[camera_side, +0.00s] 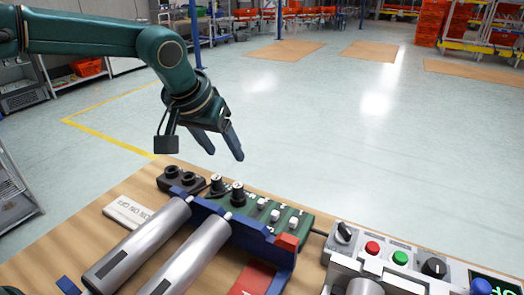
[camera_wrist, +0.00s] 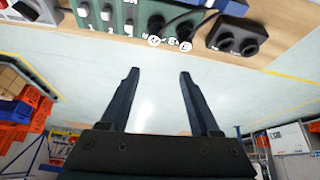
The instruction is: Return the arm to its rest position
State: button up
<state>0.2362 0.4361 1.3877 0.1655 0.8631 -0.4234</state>
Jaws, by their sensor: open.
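My gripper (camera_side: 222,146) hangs in the air above and behind the far edge of the wooden table in the side view, with its fingers pointing down and to the right. In the wrist view the two dark fingers of my gripper (camera_wrist: 156,72) are apart with only pale floor between them. Nothing is held. My green arm reaches in from the upper left of the side view.
The table (camera_side: 68,245) carries a green panel (camera_side: 290,222) with knobs and switches, a black two-socket block (camera_side: 181,178), two grey cylinders (camera_side: 140,246) and a grey button box (camera_side: 385,254). Orange totes (camera_side: 430,22) stand far back. Open floor lies behind the table.

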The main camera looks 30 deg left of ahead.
jog(key=s+a+r+t, duration=0.2)
jog(key=s+a+r, duration=0.4)
jog(key=s+r, duration=0.3)
jog(key=shift+m+g, duration=0.4)
jog(key=shift+g, duration=0.5)
jog(key=s+f, duration=0.2)
jog(key=s, duration=0.2)
jog(key=s+f, duration=0.3)
jog(key=s, duration=0.2)
jog(key=s+f, duration=0.3)
jog(key=s, duration=0.2)
jog(key=shift+s+a+f, duration=0.1)
jog(key=shift+a, duration=0.25)
